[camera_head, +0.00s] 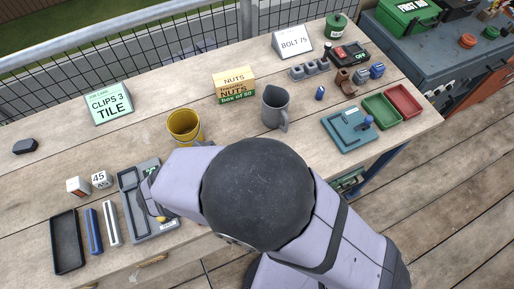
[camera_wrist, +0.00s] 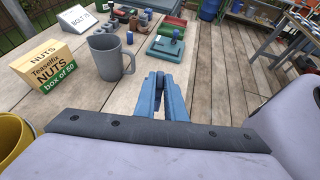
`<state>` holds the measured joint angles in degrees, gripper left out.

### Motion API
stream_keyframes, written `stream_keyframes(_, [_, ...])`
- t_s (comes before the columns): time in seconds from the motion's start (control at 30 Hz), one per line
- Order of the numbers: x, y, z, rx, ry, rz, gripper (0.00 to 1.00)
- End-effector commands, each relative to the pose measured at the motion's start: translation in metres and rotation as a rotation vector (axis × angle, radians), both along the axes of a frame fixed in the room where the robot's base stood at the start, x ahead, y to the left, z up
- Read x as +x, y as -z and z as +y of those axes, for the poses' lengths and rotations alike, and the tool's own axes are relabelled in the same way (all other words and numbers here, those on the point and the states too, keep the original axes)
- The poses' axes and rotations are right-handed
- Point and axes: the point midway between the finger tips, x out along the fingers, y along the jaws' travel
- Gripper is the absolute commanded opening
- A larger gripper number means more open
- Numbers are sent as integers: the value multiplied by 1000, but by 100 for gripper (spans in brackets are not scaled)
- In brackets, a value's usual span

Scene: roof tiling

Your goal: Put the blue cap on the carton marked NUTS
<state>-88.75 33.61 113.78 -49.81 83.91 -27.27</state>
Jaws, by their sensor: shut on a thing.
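The NUTS carton (camera_head: 237,97) is yellow and green and stands upright at the table's middle. It also shows at the left of the wrist view (camera_wrist: 58,77). My gripper (camera_wrist: 161,82) is shut on a small dark blue piece (camera_wrist: 160,79), of which only a little shows between the fingertips. I cannot tell if this piece is the blue cap. Another small blue piece (camera_head: 319,93) stands on the table right of the grey mug. My gripper is right of the carton in the wrist view and apart from it. My arm hides the fingertips in the head view.
The grey mug (camera_head: 274,107) and yellow pot (camera_head: 185,127) stand near the carton. A teal fixture (camera_head: 346,133) and green and red trays (camera_head: 403,100) are at the right. A CLIPS sign (camera_head: 109,103) stands at the left. Bare wood lies between sign and carton.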

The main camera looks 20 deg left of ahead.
Motion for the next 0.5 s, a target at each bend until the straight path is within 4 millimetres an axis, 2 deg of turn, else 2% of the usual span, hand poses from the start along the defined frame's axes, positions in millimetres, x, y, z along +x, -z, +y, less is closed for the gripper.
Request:
stream_keyframes(0.17, [10, 2, 12, 1, -21, -1, 0])
stream_keyframes(0.27, [25, 4, 30, 2, -58, -1, 0])
stream_keyframes(0.37, [48, 4, 55, 4, -112, -2, 0])
stream_keyframes(0.5, [92, -4, 95, 5, -217, -3, 0])
